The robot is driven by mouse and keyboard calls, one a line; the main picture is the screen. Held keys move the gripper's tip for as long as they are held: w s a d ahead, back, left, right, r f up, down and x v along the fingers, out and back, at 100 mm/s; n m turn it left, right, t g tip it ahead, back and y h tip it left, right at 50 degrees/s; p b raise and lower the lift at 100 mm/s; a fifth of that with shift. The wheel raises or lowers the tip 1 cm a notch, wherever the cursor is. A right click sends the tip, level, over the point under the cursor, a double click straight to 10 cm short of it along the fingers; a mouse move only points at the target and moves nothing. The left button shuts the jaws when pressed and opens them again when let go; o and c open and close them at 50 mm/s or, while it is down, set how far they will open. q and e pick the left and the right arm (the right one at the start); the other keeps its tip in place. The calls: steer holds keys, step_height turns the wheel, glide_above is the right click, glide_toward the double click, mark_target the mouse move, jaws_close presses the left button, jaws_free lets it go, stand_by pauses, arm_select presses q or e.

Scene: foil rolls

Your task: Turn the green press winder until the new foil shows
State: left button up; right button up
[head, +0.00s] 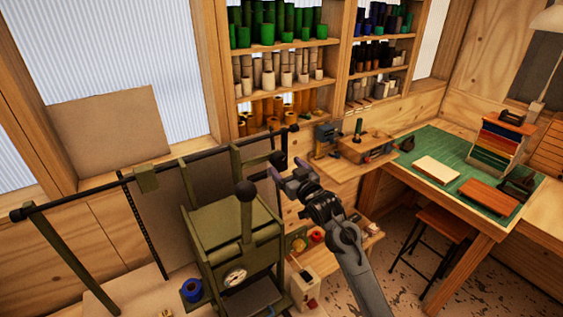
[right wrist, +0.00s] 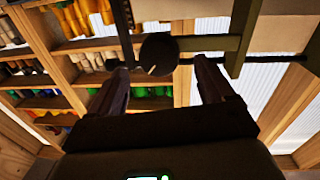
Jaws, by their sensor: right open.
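A round dark knob (head: 278,159), which looks like the winder's, sits on the press frame just beyond my right gripper (head: 284,172). In the right wrist view the knob (right wrist: 158,54) appears between and beyond the two open fingers (right wrist: 160,70). I see no contact, and the gripper is empty. I cannot make out the foil under the press. My left gripper is not in view.
A long black bar (head: 90,192) on green posts runs behind the press. A blue roll (head: 192,289) lies at its lower left. Shelves of foil rolls (head: 278,82) stand behind. A green-topped bench (head: 420,150) and a stool (head: 445,222) are at the right.

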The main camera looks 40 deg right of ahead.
mark_target(281, 161)
steer(key=shift+w+d, duration=0.2)
steer(key=shift+w, duration=0.7)
steer(key=shift+w+d, duration=0.15)
steer(key=shift+w, duration=0.75)
steer(key=c, duration=1.1)
steer(key=shift+o, duration=0.2)
steer(key=m+p, duration=0.3)
steer(key=p, duration=0.2)
steer(key=shift+r+m, duration=0.3)
steer(key=shift+m, duration=0.1)
steer(key=shift+f+m, duration=0.2)
steer(key=shift+m, duration=0.3)
steer(key=o, duration=1)
steer(key=shift+c, duration=0.2)
steer(key=shift+o, duration=0.5)
